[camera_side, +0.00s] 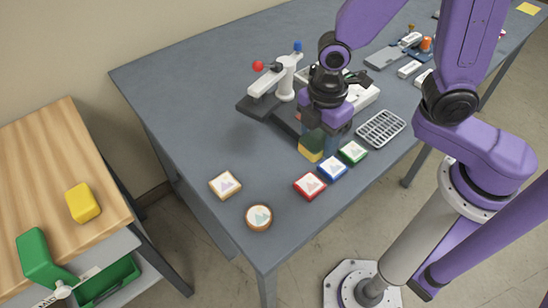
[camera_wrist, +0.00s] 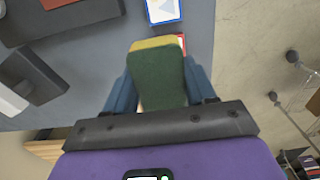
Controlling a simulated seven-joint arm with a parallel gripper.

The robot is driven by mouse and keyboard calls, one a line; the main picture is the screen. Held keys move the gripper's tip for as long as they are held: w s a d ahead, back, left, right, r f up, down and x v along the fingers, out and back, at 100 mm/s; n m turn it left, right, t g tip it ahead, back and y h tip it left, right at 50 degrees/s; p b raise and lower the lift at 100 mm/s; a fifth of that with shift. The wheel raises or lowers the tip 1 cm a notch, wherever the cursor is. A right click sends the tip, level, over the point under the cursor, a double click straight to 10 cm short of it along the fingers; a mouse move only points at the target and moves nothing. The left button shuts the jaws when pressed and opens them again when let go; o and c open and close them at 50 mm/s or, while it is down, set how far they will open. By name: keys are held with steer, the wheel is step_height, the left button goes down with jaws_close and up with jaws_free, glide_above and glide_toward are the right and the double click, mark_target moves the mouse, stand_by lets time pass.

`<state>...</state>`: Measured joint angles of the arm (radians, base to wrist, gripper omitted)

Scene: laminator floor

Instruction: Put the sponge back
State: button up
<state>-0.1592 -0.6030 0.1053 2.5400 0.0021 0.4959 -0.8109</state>
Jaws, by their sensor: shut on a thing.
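The sponge (camera_side: 311,153), with a dark green side and a yellow side, is in my gripper (camera_side: 319,138) over the grey table, behind the row of coloured tiles. In the wrist view the sponge (camera_wrist: 158,78) fills the space between the two blue fingers of my gripper (camera_wrist: 158,88), which is shut on it. I cannot tell whether the sponge touches the table. A grey slotted rack (camera_side: 381,128) lies on the table to the right of my gripper, with nothing on it.
Red (camera_side: 310,186), blue (camera_side: 332,168) and green (camera_side: 352,152) framed tiles lie near the front edge. A white lever press (camera_side: 285,78) stands behind my gripper. A wooden-topped bench (camera_side: 45,175) at left holds a yellow block (camera_side: 83,203).

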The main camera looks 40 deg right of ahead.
steer(key=w+a+f, duration=0.2)
steer(key=w+a, duration=0.1)
steer(key=w, duration=0.1)
glide_above(274, 168)
step_height(274, 168, down, 6)
steer(key=shift+f, duration=1.55)
steer(key=shift+f, duration=0.1)
steer(key=o, duration=1.1)
